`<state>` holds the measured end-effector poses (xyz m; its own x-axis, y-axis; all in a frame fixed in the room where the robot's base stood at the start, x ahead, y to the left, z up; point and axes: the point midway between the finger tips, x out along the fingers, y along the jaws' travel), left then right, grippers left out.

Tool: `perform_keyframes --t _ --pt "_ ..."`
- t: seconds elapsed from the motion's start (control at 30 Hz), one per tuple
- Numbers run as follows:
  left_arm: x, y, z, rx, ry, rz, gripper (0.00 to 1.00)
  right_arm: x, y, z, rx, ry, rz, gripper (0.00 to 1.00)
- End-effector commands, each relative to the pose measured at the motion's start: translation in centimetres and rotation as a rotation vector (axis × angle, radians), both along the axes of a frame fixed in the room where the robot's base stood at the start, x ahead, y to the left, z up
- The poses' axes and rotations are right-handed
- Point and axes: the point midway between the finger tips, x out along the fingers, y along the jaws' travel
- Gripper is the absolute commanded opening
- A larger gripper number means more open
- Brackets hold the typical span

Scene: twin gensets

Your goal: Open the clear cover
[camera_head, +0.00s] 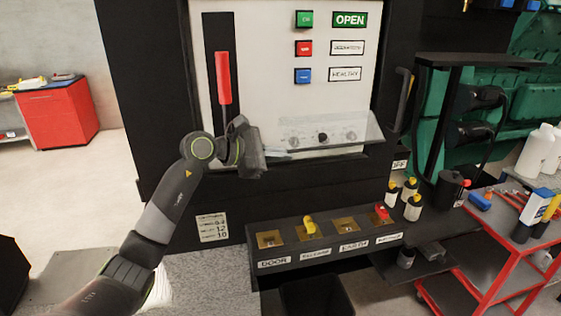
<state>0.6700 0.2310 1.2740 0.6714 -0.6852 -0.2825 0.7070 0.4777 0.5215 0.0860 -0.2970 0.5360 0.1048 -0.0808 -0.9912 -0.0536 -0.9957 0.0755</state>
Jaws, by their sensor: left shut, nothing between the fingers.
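The clear cover (345,131) is a see-through panel low on the white control panel (275,60). Several round knobs show through it, with a dark one in the middle. I cannot tell how far the cover stands out from the panel. My left gripper (282,154) is at the lower left corner of the cover, shut and empty. The fingers are small and partly hidden by the dark gripper body, so I cannot tell whether they touch the cover. My right gripper is not in view.
A red-handled lever (223,78) stands just above my left wrist. Below, a dark ledge (330,228) has labelled square sockets, with yellow and red pieces. A red cart (490,265) with tools and bottles stands at right. Open floor lies at left.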

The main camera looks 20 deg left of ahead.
Motion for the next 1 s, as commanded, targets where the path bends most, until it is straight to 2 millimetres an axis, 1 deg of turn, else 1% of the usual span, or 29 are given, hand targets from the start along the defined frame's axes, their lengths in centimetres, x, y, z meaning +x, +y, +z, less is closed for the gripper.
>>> perform_keyframes --t 0.1,0.33,0.7,1.0 --pt "0.2 0.1 1.2 -0.061 0.089 -0.001 0.00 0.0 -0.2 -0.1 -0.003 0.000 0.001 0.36" --pt "0.3 0.2 3.0 -0.162 0.238 0.000 0.00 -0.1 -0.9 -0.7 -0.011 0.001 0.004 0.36" --pt "0.5 0.3 5.0 -0.159 0.232 -0.001 0.00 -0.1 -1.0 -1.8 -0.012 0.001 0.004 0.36" --pt "0.6 0.4 5.5 -0.158 0.232 0.000 0.00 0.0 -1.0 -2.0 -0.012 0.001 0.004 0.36"
